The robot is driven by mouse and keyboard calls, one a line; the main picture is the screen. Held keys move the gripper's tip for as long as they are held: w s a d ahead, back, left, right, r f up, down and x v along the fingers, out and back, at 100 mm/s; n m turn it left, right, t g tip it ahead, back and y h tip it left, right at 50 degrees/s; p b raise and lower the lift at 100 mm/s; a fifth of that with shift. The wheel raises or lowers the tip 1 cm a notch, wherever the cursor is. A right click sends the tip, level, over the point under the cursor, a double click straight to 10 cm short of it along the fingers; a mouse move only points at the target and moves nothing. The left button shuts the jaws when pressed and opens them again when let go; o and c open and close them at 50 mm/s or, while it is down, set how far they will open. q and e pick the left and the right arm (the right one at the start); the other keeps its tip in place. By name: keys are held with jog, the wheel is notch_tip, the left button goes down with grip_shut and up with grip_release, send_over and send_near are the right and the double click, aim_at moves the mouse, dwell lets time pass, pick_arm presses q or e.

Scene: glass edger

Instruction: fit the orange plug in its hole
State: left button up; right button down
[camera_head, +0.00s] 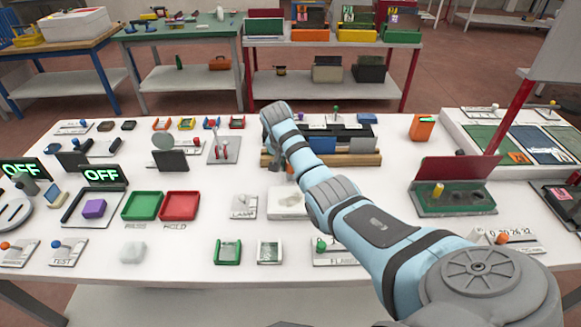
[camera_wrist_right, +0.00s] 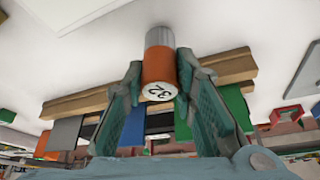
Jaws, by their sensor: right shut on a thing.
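The orange plug (camera_wrist_right: 159,68) has a grey end and a white face marked 32. In the right wrist view it is between the two fingers of my right gripper (camera_wrist_right: 158,80), which is shut on it. In the head view my right arm reaches to the wooden rack, and the gripper (camera_head: 268,136) is small and partly hidden there. A green fixture (camera_head: 428,208) with a red back panel stands to the right of my arm. It holds a yellow cylinder (camera_head: 437,191) and shows dark spots that may be holes. I cannot tell which hole fits the plug. My left gripper is not in view.
The wooden rack (camera_head: 368,160) holds coloured panels close to my gripper. A green tray (camera_head: 142,206) and a red tray (camera_head: 180,205) lie at left. An orange box (camera_head: 422,127) stands behind the fixture. White table between my forearm and the fixture is mostly clear.

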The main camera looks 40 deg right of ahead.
notch_tip(320, 180, up, 19)
jog(key=p, duration=0.1)
